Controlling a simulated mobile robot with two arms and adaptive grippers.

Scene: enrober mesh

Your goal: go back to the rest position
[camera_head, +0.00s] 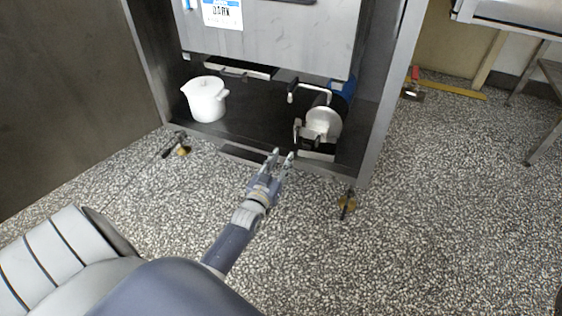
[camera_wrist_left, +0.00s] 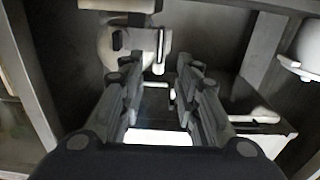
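My left gripper (camera_head: 284,157) reaches in from the lower left, in front of the lower opening of a metal cabinet (camera_head: 270,35). Its two fingers are apart and nothing shows held between them. In the left wrist view my left gripper (camera_wrist_left: 158,82) also shows open, its dark fingers pointing at a round metal part with a crank (camera_wrist_left: 120,45). That crank unit (camera_head: 322,122) sits inside the opening, just beyond the fingertips. I cannot tell whether they touch anything. My right gripper is not in view.
A white pot (camera_head: 206,98) stands on the cabinet's dark lower shelf (camera_head: 255,119), left of the crank unit. The cabinet's right post (camera_head: 386,95) is close to the gripper. Speckled floor (camera_head: 430,220) is open to the right. A metal table (camera_head: 510,15) stands at the upper right.

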